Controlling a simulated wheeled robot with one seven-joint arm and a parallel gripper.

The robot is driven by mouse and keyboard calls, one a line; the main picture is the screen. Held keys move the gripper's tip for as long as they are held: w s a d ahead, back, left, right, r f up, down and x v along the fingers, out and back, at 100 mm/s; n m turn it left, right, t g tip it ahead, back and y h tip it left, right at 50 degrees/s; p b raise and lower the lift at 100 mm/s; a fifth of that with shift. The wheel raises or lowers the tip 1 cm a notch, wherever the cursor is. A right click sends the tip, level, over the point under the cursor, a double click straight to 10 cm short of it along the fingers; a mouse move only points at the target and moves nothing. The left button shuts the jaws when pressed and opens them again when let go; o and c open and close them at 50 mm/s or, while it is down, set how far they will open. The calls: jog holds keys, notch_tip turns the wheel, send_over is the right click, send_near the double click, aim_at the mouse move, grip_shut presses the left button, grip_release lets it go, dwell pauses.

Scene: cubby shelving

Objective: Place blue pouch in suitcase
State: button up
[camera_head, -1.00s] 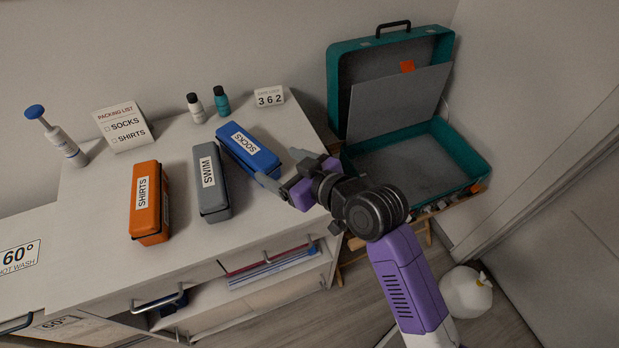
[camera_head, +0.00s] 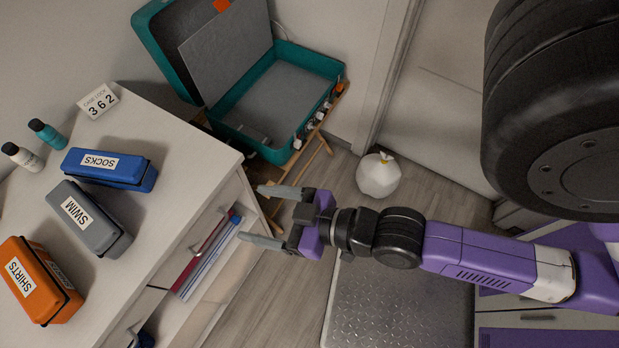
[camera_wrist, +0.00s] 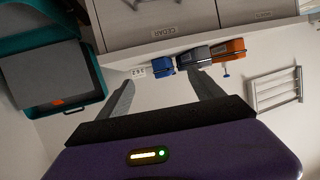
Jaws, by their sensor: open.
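The blue pouch (camera_head: 108,169), labelled SOCKS, lies on the white dresser top near its right end. It also shows in the wrist view (camera_wrist: 161,65). The teal suitcase (camera_head: 262,151) stands open on a wooden stand right of the dresser, its lid leaning back against the wall. Its grey inside looks empty in the part I see. It also shows at the left of the wrist view (camera_wrist: 52,108). My gripper (camera_head: 262,214) is open and empty, in front of the dresser's right end and apart from both pouch and suitcase.
A grey SWIM pouch (camera_head: 89,220) and an orange SHIRTS pouch (camera_head: 39,281) lie beside the blue one. Two bottles (camera_head: 47,133) and a 362 code card (camera_head: 98,101) stand behind. A white bag (camera_head: 378,175) sits on the floor. A drawer handle (camera_head: 211,232) juts out below the dresser top.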

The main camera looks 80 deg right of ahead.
jog(key=r+v, duration=0.1)
jog(key=v, duration=0.8)
jog(key=shift+r+n+t+y, duration=0.3)
jog(key=shift+n+y, duration=0.1)
jog(key=shift+o, duration=0.4)
jog(key=shift+s+a+r, duration=0.1)
jog(key=shift+s+r, duration=0.3)
jog(key=shift+s, duration=0.15)
jog(key=shift+w, duration=0.1)
